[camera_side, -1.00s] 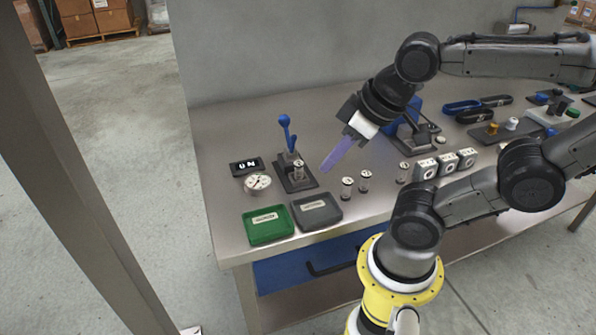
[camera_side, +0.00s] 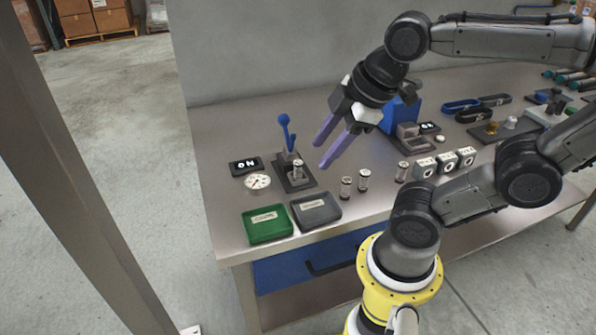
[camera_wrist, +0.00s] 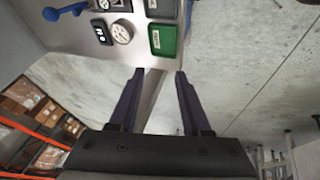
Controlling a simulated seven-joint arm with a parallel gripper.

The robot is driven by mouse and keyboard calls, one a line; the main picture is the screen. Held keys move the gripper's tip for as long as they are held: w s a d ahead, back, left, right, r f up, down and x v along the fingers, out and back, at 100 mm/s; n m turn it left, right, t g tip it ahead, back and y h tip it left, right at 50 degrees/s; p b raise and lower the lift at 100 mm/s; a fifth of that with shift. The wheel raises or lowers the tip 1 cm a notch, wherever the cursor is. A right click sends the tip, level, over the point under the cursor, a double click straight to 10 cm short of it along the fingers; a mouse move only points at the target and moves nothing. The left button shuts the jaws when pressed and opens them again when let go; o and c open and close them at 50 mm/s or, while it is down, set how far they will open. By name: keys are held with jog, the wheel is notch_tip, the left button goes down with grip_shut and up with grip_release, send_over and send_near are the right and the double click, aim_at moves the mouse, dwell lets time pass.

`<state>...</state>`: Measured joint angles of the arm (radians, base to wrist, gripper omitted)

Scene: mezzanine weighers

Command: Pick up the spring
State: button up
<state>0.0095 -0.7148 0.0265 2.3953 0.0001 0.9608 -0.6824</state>
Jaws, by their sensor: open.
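Several small upright cylinders that look like coil springs stand on the steel bench in the side view. Two stand close together, a left one (camera_side: 346,187) and a right one (camera_side: 364,180). Another (camera_side: 402,172) stands further right, and one (camera_side: 298,169) sits in the small press with the blue lever (camera_side: 285,132). I cannot tell which one is the task's spring. My gripper (camera_side: 320,156) has two purple fingers, spread apart and empty, above the bench near the press. In the wrist view its fingers (camera_wrist: 160,72) are apart with nothing between them.
A green tray (camera_side: 266,237) and a grey tray (camera_side: 296,211) lie at the bench's front left. A dial gauge (camera_side: 257,182) and a small display (camera_side: 245,165) are beside the press. White blocks (camera_side: 446,163) stand to the right. A wall is behind.

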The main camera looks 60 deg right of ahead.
jog(key=w+d+r+n+g, duration=0.1)
jog(key=w+d+r+n, duration=0.1)
jog(key=w+n, duration=0.3)
jog(key=n+g, duration=0.4)
jog(key=n, duration=0.1)
send_over(298, 162)
notch_tip(298, 162, down, 8)
notch_tip(298, 162, down, 14)
jog(key=shift+a+r, duration=0.1)
jog(key=shift+r, duration=0.15)
grip_shut()
